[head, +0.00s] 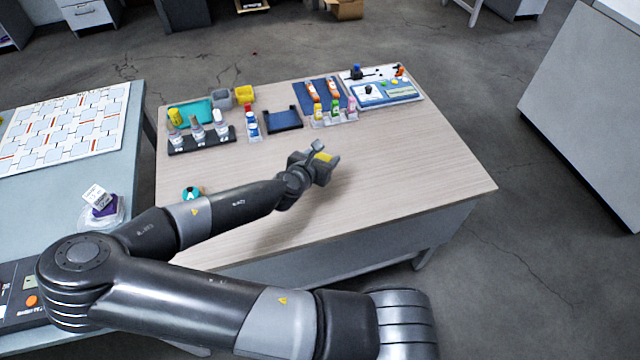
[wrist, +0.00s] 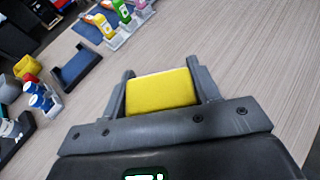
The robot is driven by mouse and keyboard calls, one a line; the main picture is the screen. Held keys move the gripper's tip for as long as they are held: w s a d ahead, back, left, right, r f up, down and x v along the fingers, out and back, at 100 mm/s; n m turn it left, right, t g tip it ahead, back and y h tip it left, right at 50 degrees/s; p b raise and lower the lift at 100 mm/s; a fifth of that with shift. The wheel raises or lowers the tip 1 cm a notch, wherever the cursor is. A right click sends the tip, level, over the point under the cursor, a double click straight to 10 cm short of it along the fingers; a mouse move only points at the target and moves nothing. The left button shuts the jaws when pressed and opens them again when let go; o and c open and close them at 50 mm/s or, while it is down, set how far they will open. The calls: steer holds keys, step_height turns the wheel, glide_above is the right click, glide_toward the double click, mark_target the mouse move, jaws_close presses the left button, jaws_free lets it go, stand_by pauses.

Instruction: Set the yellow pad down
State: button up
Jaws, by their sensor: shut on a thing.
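The yellow pad (wrist: 160,91) is held between the two fingers of my gripper (wrist: 162,85) in the wrist view. In the head view a bit of the yellow pad (head: 322,157) shows between the fingers of my gripper (head: 324,160). My gripper is over the middle of the wooden table (head: 400,165). Its shadow falls on the table below and left of it. I cannot tell how far the pad is above the surface, or whether it touches.
A blue tray (head: 282,119) and a clear rack of colored bottles (head: 333,117) stand behind my gripper. A dark rack of bottles (head: 200,143), a teal tray (head: 190,113) and yellow bin (head: 244,93) are at back left. A white board (head: 385,88) is at back right. The table's right side is clear.

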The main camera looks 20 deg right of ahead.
steer(key=shift+s+f, duration=0.15)
steer(key=shift+f, duration=3.85)
steer(key=shift+f, duration=0.15)
steer(key=o, duration=1)
steer(key=shift+s+a+r, duration=0.1)
steer(key=shift+r, duration=0.1)
steer(key=v, duration=1.1)
steer(key=shift+s+a+r, duration=0.15)
steer(key=shift+a+r, duration=0.1)
steer(key=shift+a, duration=0.05)
steer(key=shift+f, duration=0.1)
